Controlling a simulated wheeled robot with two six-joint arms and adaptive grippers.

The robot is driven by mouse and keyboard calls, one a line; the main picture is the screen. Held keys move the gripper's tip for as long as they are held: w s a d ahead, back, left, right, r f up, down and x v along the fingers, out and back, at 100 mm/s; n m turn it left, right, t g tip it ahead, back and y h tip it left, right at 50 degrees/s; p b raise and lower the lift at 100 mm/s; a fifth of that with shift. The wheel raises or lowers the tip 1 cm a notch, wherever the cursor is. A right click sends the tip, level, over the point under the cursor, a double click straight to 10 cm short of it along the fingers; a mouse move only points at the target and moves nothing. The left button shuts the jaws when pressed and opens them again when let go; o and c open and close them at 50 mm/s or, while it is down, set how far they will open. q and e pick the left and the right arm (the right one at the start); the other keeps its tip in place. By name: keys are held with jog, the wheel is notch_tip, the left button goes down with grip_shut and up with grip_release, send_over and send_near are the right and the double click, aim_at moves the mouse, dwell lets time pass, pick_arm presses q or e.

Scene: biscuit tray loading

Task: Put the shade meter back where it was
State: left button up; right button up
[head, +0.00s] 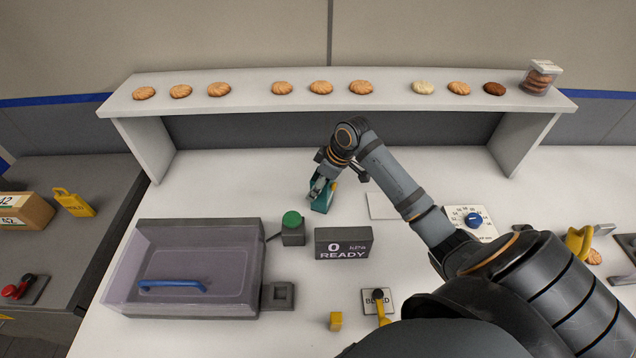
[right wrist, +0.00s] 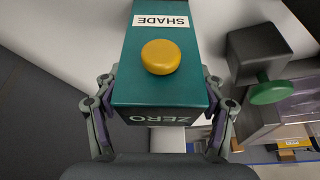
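The shade meter is a teal box with a yellow button, a SHADE label and the word ZERO. In the head view the shade meter (head: 321,203) is at the middle of the white table, behind the green button. My right gripper (head: 322,188) comes down over it from the right. In the right wrist view the shade meter (right wrist: 160,88) fills the space between my right gripper's fingers (right wrist: 160,100), which press on both its sides. I cannot tell whether its underside touches the table. A flat white plate (head: 383,206) lies just right of it. My left gripper is out of view.
A shelf (head: 300,103) with several biscuits spans the back. A green button (head: 292,220), a READY display (head: 343,244) and a clear-lidded chamber (head: 190,265) stand in front and left. A dial (head: 472,220), a BLEED lever (head: 381,307) and a yellow block (head: 336,321) are nearby.

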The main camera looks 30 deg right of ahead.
jog(key=shift+o, duration=0.3)
jog(key=b+v, duration=0.2)
jog(key=v, duration=1)
jog(key=shift+r, duration=0.15)
